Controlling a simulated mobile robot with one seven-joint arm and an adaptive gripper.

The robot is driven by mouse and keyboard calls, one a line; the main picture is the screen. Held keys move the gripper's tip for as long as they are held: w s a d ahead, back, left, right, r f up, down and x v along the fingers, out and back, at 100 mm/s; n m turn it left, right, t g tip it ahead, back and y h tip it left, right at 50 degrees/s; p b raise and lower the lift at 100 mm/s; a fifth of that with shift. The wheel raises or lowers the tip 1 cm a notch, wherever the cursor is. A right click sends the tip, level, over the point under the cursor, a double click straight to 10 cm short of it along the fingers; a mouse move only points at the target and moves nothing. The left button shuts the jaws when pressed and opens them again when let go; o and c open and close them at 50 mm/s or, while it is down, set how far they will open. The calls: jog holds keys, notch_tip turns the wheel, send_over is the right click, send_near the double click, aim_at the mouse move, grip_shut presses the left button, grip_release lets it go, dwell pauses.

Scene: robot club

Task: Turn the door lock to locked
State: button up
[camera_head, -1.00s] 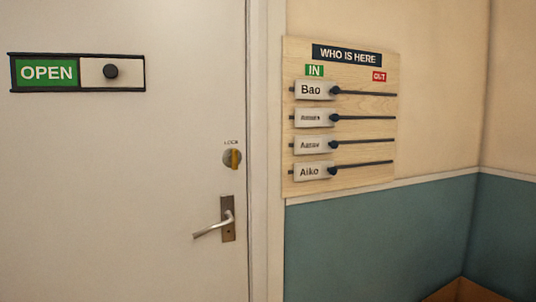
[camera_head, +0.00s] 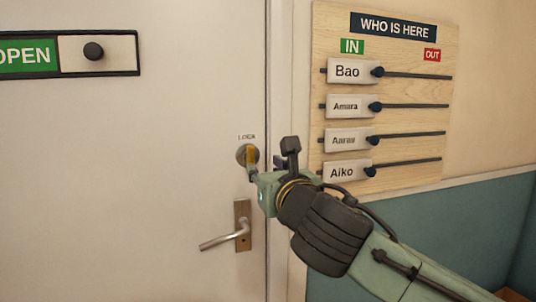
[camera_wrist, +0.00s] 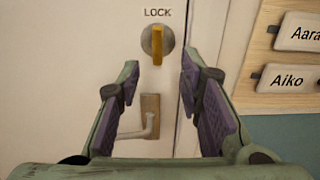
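The door lock is a round grey plate with an upright yellow thumb-turn under the word LOCK. It shows in the wrist view (camera_wrist: 157,42), upper middle, and in the head view (camera_head: 250,154), partly covered by my gripper. My gripper (camera_wrist: 158,72) is open and empty in the wrist view, its two purple-padded fingers spread either side of the line to the lock. The thumb-turn stands above and beyond the fingertips in that view, and no contact with it shows. In the head view my gripper (camera_head: 262,178) is just right of and below the lock.
The metal door handle (camera_head: 230,240) is below the lock. An OPEN slider sign (camera_head: 100,52) is on the door at upper left. The WHO IS HERE board (camera_head: 440,130) with name sliders hangs on the wall to the right, close to my arm.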

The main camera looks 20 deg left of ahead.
aim_at(252, 157)
jog(key=p+x, duration=0.2)
jog(key=x, duration=0.8)
jog(key=shift+a+p, duration=0.3)
jog(key=shift+p, duration=0.05)
grip_shut()
